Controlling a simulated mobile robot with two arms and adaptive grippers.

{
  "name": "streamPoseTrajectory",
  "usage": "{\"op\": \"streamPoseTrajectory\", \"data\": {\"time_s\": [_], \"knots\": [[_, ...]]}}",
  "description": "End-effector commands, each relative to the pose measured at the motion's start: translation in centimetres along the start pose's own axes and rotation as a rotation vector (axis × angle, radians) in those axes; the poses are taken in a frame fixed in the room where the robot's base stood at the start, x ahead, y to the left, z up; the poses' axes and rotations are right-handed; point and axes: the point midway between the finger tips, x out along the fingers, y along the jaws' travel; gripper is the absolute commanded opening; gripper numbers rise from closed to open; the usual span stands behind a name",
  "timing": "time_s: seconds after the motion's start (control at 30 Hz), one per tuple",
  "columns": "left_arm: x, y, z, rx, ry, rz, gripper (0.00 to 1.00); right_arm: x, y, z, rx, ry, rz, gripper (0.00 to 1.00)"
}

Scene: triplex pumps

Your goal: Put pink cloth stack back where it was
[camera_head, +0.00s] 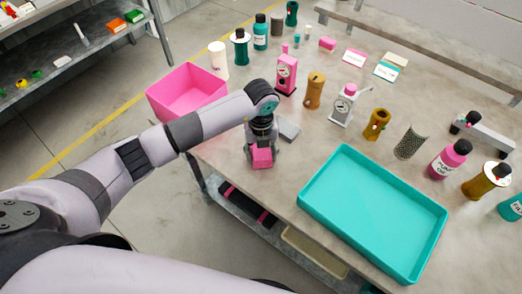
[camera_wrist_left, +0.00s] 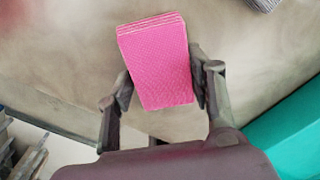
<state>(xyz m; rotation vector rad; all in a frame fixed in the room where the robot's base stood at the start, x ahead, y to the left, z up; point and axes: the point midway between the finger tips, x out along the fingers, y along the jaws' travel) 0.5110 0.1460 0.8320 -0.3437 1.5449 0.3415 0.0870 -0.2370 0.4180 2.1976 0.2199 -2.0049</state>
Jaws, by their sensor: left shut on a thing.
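The pink cloth stack (camera_head: 262,158) is between the fingers of my left gripper (camera_head: 262,150), over the table's front left part near its edge. In the left wrist view the pink cloth stack (camera_wrist_left: 158,65) shows a textured flat face and layered edges at its far end. The fingers of my left gripper (camera_wrist_left: 162,90) flank it on both sides. I cannot tell whether the stack touches the table top. My right gripper is not in view.
A pink bin (camera_head: 165,100) stands left of the gripper, and a teal tray (camera_head: 318,208) lies to the right. Bare table lies between gripper and tray.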

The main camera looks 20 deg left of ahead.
Motion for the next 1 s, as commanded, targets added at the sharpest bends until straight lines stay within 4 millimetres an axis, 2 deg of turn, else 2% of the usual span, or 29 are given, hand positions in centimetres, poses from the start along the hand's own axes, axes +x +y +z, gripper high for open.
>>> {"op": "streamPoseTrajectory", "data": {"time_s": [0.27, 0.3, 0.57, 0.87, 0.97, 1.0], "knots": [[0.36, -0.02, 0.02, 0.000, 0.000, 0.000, 0.23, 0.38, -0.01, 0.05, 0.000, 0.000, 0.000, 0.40], [0.29, -0.02, 0.03, 0.000, -0.001, 0.000, 0.50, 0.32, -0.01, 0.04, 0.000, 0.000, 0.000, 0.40], [0.24, -0.01, 0.02, 0.000, 0.000, 0.000, 0.68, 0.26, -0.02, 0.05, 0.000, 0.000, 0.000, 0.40], [0.18, -0.01, 0.02, 0.000, 0.000, 0.000, 0.69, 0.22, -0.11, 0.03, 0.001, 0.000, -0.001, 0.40], [-0.38, -0.02, 0.01, 0.000, 0.000, -0.001, 0.69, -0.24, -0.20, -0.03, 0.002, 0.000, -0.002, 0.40], [-0.58, -0.05, 0.09, 0.000, -0.002, -0.001, 0.69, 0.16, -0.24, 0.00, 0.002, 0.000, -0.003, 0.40]]}}
